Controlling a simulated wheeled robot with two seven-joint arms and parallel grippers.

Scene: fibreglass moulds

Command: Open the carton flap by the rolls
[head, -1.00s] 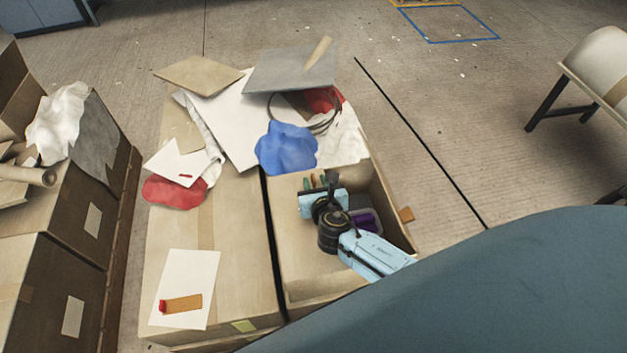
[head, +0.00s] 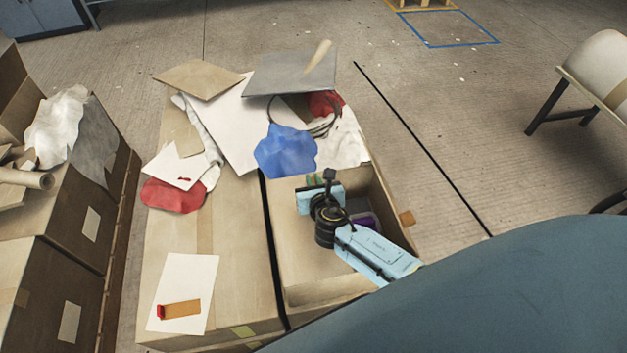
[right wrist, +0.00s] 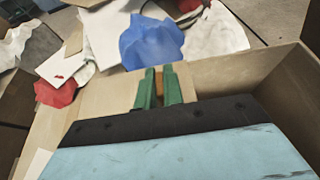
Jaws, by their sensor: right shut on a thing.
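The open carton (head: 385,190) stands at the right of the stacked boxes, with its inside showing on its right side. Its tan flap (head: 295,255) lies across the left part of the opening. My right gripper (head: 313,180) is over the carton. In the right wrist view its green fingers (right wrist: 158,86) are shut on a small orange-brown piece at the flap, which I take to be the flap's tab. The wrist hides part of the flap and the carton's inside. My left gripper is not in view.
A blue cloth (head: 286,150), a grey board (head: 290,72) and white sheets lie just behind the carton. A purple thing (head: 366,221) shows inside it. Another closed carton (head: 235,240) adjoins on the left.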

